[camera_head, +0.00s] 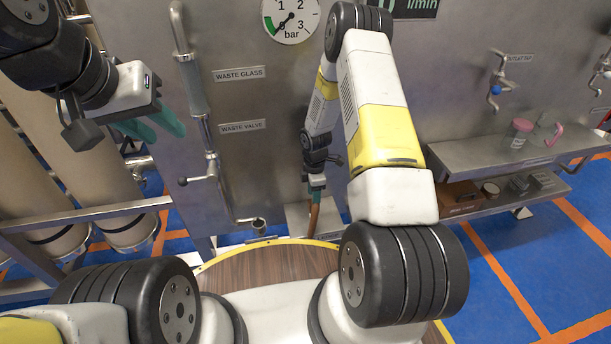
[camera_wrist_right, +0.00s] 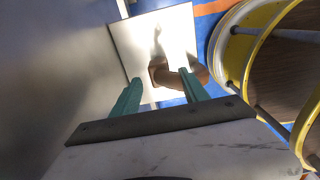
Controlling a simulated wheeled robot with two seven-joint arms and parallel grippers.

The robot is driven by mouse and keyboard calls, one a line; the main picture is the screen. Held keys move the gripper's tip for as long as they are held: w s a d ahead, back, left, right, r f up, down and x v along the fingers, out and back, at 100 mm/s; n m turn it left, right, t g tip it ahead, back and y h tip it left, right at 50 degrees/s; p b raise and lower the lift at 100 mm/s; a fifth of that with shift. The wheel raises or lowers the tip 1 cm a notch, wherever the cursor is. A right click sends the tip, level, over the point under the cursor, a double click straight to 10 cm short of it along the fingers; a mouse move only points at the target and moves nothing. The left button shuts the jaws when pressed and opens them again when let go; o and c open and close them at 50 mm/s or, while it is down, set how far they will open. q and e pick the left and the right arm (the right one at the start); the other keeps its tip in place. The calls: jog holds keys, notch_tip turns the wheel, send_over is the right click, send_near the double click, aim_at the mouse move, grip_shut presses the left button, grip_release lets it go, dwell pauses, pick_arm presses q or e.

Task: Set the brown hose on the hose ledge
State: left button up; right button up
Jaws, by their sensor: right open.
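The hose (camera_wrist_right: 160,72) also shows in the right wrist view, bent, just beyond and partly between the green fingertips. My right gripper (camera_wrist_right: 161,82) is open there; its fingers stand apart, and I cannot tell whether either touches the hose. The pale hose ledge (camera_head: 298,216) is low at the steel panel, partly hidden by my arm. In the wrist view the bright plate (camera_wrist_right: 133,43) lies behind the hose. My left gripper (camera_head: 160,126) is open and empty, at the upper left.
A steel panel with the waste valve pipe (camera_head: 206,140) stands left of my right gripper. A steel shelf (camera_head: 465,157) with a pink-lidded jar (camera_head: 519,132) is at the right. A round yellow-edged platform (camera_head: 262,262) lies below. Blue floor is clear at right.

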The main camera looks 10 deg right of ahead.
jog(key=s+r+m+t, duration=0.1)
jog(key=s+r+m, duration=0.15)
jog(key=r, duration=0.95)
jog(key=s+r+m+t, duration=0.1)
jog(key=s+r+m, duration=0.15)
jog(key=r, duration=0.95)
jog(key=s+r+m+t, duration=0.1)
jog(key=s+r+m, duration=0.15)
jog(key=r, duration=0.95)
jog(key=s+a+r+m+t+y, duration=0.1)
jog(key=s+r+m, duration=0.4)
jog(key=s, duration=0.3)
jog(key=s+a+r+m+t+y, duration=0.1)
jog(key=s+r+m+t, duration=0.1)
jog(key=s+r+m, duration=0.3)
jog(key=shift+s+a+r, duration=0.15)
jog(key=shift+s+r, duration=0.75)
jog(key=shift+s, duration=1.4)
